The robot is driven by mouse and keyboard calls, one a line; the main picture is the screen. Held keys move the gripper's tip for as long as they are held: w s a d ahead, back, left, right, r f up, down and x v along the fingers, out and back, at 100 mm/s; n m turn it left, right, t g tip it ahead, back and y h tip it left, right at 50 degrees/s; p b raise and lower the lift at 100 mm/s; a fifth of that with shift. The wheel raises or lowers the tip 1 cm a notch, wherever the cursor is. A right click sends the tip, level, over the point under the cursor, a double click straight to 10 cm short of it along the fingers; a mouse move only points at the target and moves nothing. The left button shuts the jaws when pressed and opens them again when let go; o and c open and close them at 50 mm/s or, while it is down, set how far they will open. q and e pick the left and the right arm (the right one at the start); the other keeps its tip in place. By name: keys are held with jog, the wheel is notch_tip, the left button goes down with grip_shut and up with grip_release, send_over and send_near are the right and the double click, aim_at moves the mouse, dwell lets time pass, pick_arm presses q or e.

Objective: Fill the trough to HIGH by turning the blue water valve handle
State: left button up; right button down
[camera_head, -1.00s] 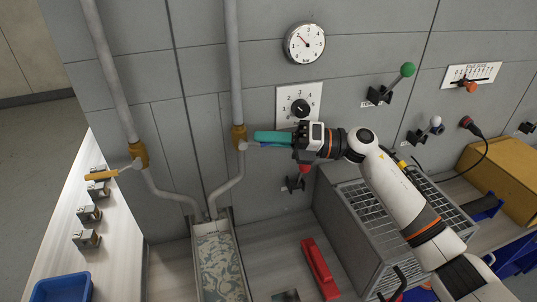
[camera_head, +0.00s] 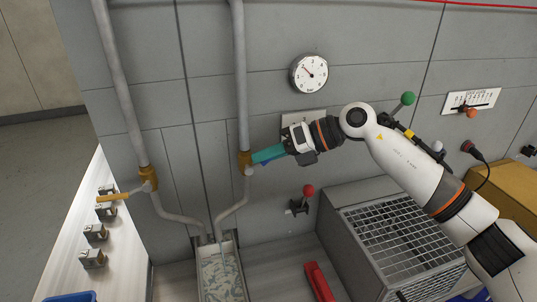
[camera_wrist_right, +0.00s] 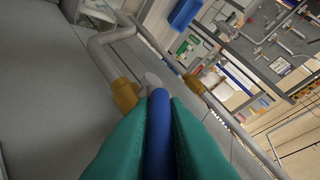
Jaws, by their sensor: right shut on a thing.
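My right gripper (camera_head: 257,158), with teal fingers, is shut on the blue valve handle (camera_wrist_right: 158,140). The fingers cover most of the handle in the head view. In the right wrist view the handle runs lengthwise between the fingers (camera_wrist_right: 158,105), towards a brass valve body. That brass valve (camera_head: 244,160) sits on the right-hand pipe, which bends down to the trough (camera_head: 241,272). The trough shows a pale, mottled surface inside, and its near end is cut off. I cannot read a level mark on it. My left gripper is not in view.
A second brass valve (camera_head: 148,178) with an orange handle (camera_head: 113,196) stands to the left. A red-knobbed lever (camera_head: 308,190) is below my right gripper. A pressure gauge (camera_head: 309,74) and a grated metal box (camera_head: 390,240) are nearby. My arm partly covers a dial plate.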

jog(key=shift+f, duration=0.1)
jog(key=c, duration=1.4)
grip_release()
jog(key=shift+c, duration=0.2)
jog(key=shift+d, duration=0.3)
jog(key=b+v, duration=0.4)
jog(key=v, duration=0.7)
jog(key=shift+d+r, duration=0.15)
jog(key=shift+r, duration=0.1)
